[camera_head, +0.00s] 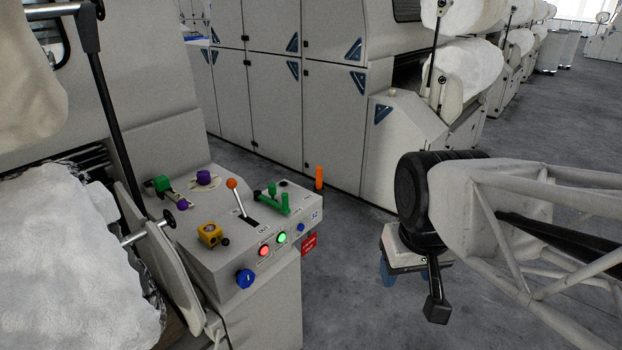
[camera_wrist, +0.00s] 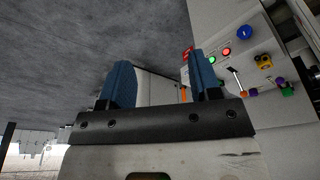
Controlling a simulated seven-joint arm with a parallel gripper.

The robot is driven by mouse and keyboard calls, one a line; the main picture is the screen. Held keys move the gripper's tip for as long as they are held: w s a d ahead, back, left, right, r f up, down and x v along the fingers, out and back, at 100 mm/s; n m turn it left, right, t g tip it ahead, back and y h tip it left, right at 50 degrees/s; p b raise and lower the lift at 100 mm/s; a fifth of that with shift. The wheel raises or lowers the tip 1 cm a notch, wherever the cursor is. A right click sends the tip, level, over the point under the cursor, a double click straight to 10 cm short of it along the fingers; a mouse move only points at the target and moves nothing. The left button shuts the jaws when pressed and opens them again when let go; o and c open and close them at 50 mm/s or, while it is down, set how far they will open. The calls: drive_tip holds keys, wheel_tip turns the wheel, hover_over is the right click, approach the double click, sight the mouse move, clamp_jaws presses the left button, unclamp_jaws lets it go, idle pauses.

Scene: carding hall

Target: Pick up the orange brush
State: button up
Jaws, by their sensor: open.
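The orange brush (camera_head: 319,177) shows as an upright orange handle at the far right edge of the control console. Its lower end is hidden behind the console edge. A thin orange strip that looks like the brush (camera_wrist: 183,95) shows between the fingers in the wrist view, closer to the right finger. My gripper (camera_head: 386,272) hangs to the right of the console, lower in the picture than the brush and apart from it. Its blue fingers are open and empty, seen wide apart in the wrist view (camera_wrist: 159,74).
The console (camera_head: 225,235) carries an orange-knobbed lever (camera_head: 232,184), a green handle (camera_head: 278,203), a yellow fitting (camera_head: 211,235), purple knobs and lit buttons. A red tag (camera_head: 309,243) hangs at its side. Grey cabinets (camera_head: 275,105) stand behind. Floor between console and gripper is clear.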

drive_tip(key=w+r+n, duration=0.2)
drive_tip(key=w, duration=0.6)
drive_tip(key=w+r+n, duration=0.2)
drive_tip(key=w+r, duration=0.1)
drive_tip(key=w, duration=0.6)
drive_tip(key=n+g, duration=0.3)
drive_tip(key=n, duration=1)
hover_over(319, 167)
drive_tip(key=f, duration=2)
drive_tip(key=shift+s+d+f, duration=0.1)
drive_tip(key=shift+s+d, duration=0.1)
drive_tip(key=shift+s, duration=0.1)
drive_tip(key=shift+w+f+n, duration=0.3)
drive_tip(key=shift+f, duration=1.25)
drive_tip(key=shift+f, duration=0.1)
drive_tip(key=shift+w+a+f, duration=0.1)
drive_tip(key=shift+a+f, duration=0.05)
drive_tip(key=shift+f, duration=2.35)
